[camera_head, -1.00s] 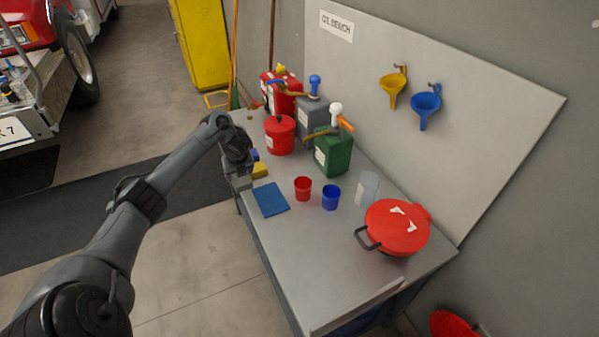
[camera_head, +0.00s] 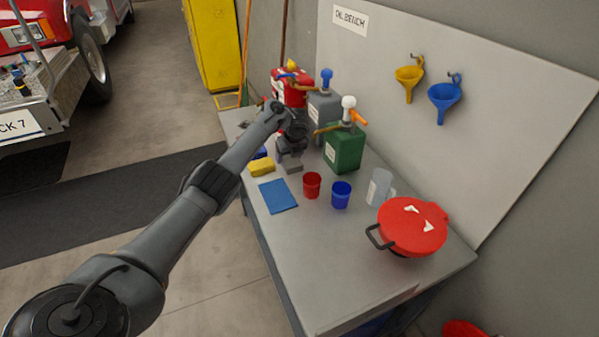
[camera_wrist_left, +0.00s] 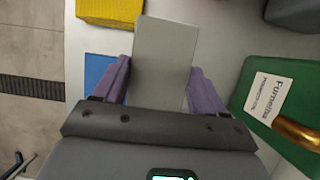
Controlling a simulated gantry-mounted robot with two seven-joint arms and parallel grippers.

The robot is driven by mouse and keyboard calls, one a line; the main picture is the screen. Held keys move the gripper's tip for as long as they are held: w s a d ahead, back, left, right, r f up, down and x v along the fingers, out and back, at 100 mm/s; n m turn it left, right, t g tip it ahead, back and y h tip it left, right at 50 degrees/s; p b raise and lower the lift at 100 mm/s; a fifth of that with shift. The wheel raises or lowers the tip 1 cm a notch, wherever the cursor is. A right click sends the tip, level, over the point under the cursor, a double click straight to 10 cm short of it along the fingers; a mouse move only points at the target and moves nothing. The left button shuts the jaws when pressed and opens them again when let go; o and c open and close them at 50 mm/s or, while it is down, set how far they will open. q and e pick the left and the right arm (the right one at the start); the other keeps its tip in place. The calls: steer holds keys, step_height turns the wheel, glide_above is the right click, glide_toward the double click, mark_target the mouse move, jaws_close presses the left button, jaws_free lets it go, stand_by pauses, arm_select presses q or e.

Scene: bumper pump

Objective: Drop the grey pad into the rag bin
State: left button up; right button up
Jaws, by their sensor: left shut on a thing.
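My left gripper (camera_head: 291,155) is shut on the grey pad (camera_head: 294,167), above the bench beside the green pump can. In the left wrist view the pad (camera_wrist_left: 165,58) stands out flat between the two purple fingers (camera_wrist_left: 159,88). I cannot tell which of these red containers is the rag bin. My right gripper is not in view.
Green (camera_head: 345,148), grey (camera_head: 325,110) and red (camera_head: 291,88) pump cans line the back. A yellow pad (camera_head: 262,167), blue cloth (camera_head: 278,195), red cup (camera_head: 312,185), blue cup (camera_head: 341,195) and clear jug (camera_head: 379,187) stand or lie in front. The front right bench is bare.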

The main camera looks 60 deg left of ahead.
arm_select(q)
steer(key=w, duration=0.1)
steer(key=w+f+b, duration=0.1)
steer(key=w, duration=0.1)
steer(key=shift+w+d+f+b, duration=0.2)
steer(key=shift+w+d+b, duration=0.05)
steer(key=shift+w+b, duration=0.1)
steer(key=shift+s+f, duration=0.15)
steer(key=shift+f, duration=0.25)
step_height(320, 180, down, 4)
steer(key=shift+f+b, duration=0.1)
steer(key=shift+b, duration=0.8)
steer(key=shift+w+d+f+b, duration=0.1)
steer(key=shift+w+f+b, duration=0.1)
steer(key=shift+f+b, duration=0.2)
steer(key=shift+r, duration=0.1)
